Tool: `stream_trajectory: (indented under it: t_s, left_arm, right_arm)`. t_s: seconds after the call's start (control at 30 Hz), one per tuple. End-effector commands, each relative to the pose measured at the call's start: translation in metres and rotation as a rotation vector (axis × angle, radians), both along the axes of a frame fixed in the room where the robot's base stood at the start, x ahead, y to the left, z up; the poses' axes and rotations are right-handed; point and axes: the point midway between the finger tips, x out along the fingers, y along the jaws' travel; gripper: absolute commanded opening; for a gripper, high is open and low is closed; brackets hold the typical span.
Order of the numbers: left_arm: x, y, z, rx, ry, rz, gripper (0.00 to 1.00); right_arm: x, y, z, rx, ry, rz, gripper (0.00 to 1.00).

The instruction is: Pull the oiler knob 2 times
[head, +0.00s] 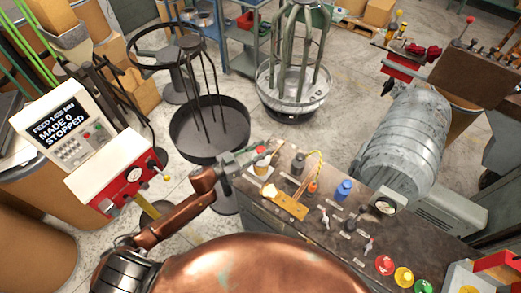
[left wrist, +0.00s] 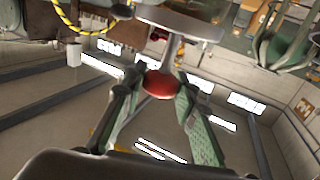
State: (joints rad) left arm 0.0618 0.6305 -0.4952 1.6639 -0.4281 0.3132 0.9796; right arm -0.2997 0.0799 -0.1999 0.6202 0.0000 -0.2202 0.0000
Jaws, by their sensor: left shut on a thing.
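The oiler knob is a small red ball on a grey stem under a round grey disc. It shows in the left wrist view (left wrist: 162,86), between the green fingers of my left gripper (left wrist: 161,88). In the head view my left gripper (head: 250,157) reaches the left back end of the dark bench, with its tips at a small pale cup-like part with a red top (head: 261,150). The fingers are closed on the knob and partly cover it in the head view. My right gripper is in neither view.
A dark round pan (head: 208,130) lies behind the gripper.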

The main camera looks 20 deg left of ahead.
Motion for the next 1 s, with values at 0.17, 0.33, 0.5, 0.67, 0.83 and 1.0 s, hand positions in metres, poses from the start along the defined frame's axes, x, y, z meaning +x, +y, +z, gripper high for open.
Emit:
stream_trajectory:
  t_s: [0.17,0.33,0.5,0.67,0.83,1.0]
  left_arm:
    - [0.0008,0.0004,0.0107,-0.002,-0.005,0.0,0.0]
    - [0.0011,0.0005,0.0106,-0.003,-0.007,-0.001,0.0]
    - [0.0011,0.0001,0.0101,-0.002,-0.006,-0.001,0.36]
    - [0.0008,0.0,0.0087,-0.001,-0.004,-0.001,0.45]
    - [0.0006,-0.0001,0.0079,-0.001,-0.003,-0.001,0.45]
    - [-0.0045,0.0048,0.0064,-0.001,-0.001,0.0,0.45]
  right_arm:
    - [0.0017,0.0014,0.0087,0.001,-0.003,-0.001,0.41]
    - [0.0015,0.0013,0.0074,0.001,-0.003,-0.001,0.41]
    - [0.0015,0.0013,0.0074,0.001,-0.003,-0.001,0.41]
    - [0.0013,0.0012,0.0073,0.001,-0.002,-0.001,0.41]
    - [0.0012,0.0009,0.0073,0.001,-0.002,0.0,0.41]
    - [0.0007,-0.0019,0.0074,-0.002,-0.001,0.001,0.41]
